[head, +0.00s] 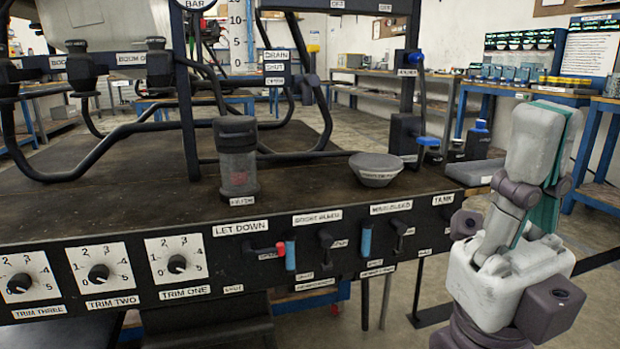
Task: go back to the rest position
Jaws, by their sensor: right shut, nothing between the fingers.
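My right gripper (545,112) is at the right of the head view, beyond the right end of the bench panel. Its fingers point up and are closed together with nothing between them. Its pale body (508,284) stands over the floor, and it holds no part of the bench. My left gripper is not in view.
A dark bench (120,190) with a front panel (230,268) of dials and levers fills the left and middle. A blue-legged table (590,145) is behind my right gripper.

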